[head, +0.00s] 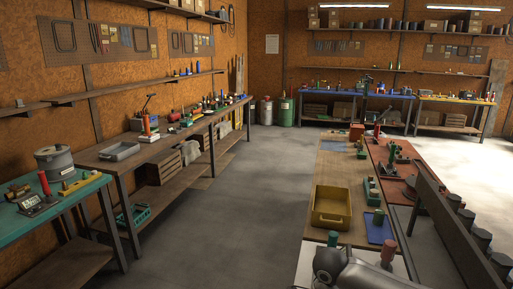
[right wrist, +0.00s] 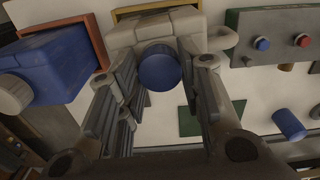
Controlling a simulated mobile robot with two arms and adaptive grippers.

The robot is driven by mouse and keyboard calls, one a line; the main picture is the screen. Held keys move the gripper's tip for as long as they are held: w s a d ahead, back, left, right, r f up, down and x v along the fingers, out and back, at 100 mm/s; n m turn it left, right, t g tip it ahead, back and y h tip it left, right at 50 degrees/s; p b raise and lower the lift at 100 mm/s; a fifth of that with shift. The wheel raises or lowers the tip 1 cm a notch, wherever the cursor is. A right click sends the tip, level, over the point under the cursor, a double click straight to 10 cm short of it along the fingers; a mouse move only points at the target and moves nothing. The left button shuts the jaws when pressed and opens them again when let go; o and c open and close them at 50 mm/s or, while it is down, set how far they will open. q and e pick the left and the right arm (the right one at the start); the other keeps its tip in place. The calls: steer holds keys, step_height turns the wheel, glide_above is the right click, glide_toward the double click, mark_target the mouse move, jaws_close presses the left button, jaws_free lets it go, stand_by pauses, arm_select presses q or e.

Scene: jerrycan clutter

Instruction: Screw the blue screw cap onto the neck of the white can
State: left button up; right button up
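In the right wrist view, the blue screw cap (right wrist: 159,71) sits between the fingertips of my right gripper (right wrist: 158,62). Both fingers appear to touch its sides. The white can (right wrist: 150,30) lies just beyond the cap, near the top of the view. The cap hides the can's neck, so I cannot tell whether they touch or are threaded. A pale loop, perhaps its handle, shows at the can's right. In the head view neither the can nor the cap can be made out; a grey arm part of mine covers the bottom edge. My left gripper is in neither view.
Near the white can stand a blue can (right wrist: 45,65) with a pale cap and a box with blue and red knobs (right wrist: 265,43). A blue cylinder (right wrist: 289,125) lies right. In the head view, a yellow tray (head: 331,207) sits on the bench; the floor left is clear.

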steer(key=c, duration=0.4)
steer(key=shift+o, duration=0.2)
steer(key=m, duration=0.5)
steer(key=m, duration=0.5)
steer(key=shift+m, duration=0.3)
steer(key=m, duration=0.4)
steer(key=shift+f+m, duration=0.1)
steer(key=shift+m, duration=0.2)
